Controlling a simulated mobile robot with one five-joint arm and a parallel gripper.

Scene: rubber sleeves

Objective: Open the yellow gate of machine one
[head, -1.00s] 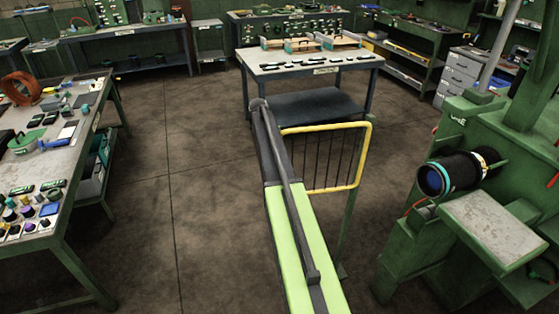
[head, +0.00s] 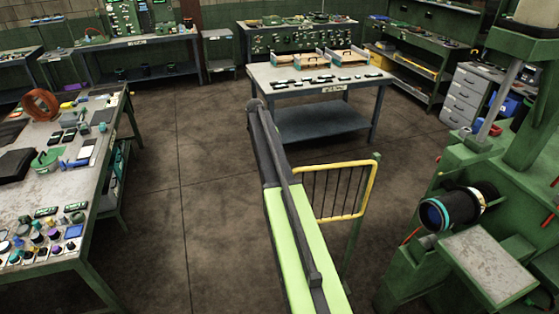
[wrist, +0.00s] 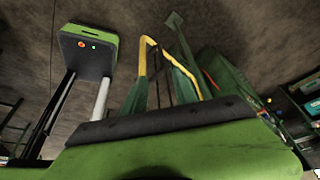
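The yellow gate (head: 372,190), a yellow frame with dark bars, stands right of my arm in the head view on a green post (head: 353,240). My arm hides its left part. The green machine (head: 470,235) stands to its right. In the wrist view the gate's yellow frame (wrist: 142,62) shows just beyond my gripper (wrist: 165,75). Two tapered green fingers stand apart on either side of part of the frame. I cannot tell whether either finger touches it. My gripper is hidden behind the arm in the head view.
A table (head: 262,78) with trays stands beyond the gate. A cluttered workbench (head: 75,190) is at the left. A black cylinder (head: 455,208) and a grey plate (head: 487,262) jut from the machine. The floor (head: 205,190) between workbench and arm is clear.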

